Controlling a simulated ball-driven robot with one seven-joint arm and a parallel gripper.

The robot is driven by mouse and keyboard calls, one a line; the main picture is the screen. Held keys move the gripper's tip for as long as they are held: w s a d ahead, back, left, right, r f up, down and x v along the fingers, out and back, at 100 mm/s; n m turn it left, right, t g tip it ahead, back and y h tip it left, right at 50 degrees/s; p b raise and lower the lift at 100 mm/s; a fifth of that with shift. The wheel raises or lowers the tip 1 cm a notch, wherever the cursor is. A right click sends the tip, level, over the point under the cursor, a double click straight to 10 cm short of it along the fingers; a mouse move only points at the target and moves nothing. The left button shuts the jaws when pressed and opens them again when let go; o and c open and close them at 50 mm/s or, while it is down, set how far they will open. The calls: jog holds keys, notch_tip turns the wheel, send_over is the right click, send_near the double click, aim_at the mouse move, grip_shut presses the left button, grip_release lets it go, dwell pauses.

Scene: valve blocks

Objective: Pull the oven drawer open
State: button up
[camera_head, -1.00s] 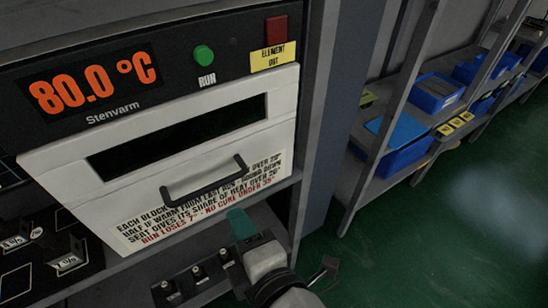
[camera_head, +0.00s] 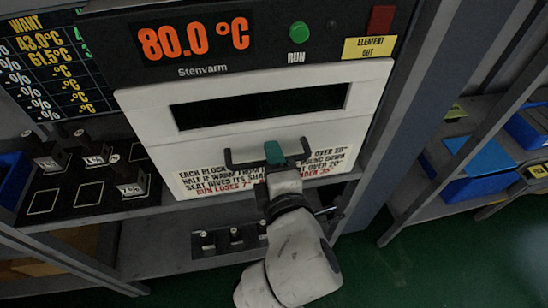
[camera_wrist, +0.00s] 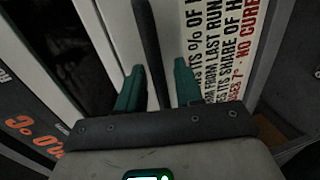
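The oven drawer (camera_head: 150,120) has a white front with a dark window and printed text, below a display reading 80.0 °C. Its front stands a little proud of the black panel; I cannot tell whether it is slightly open. A dark bar handle (camera_head: 240,163) crosses its lower part. My gripper (camera_head: 274,153) is at the middle of the handle, its green fingers pointing at the drawer. In the wrist view, the handle (camera_wrist: 150,50) runs between the two separated fingers of my gripper (camera_wrist: 158,85). A gap shows beside the bar, so the fingers are around it and not closed.
A green RUN button (camera_head: 299,33) and a red element indicator (camera_head: 381,19) are above the drawer. Several valve blocks (camera_head: 130,184) stand on the dark board at left. A lower shelf (camera_head: 160,258) runs beneath the oven. Blue bins (camera_head: 480,186) sit on shelving at right; green floor is free there.

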grip_shut()
dwell(0.4)
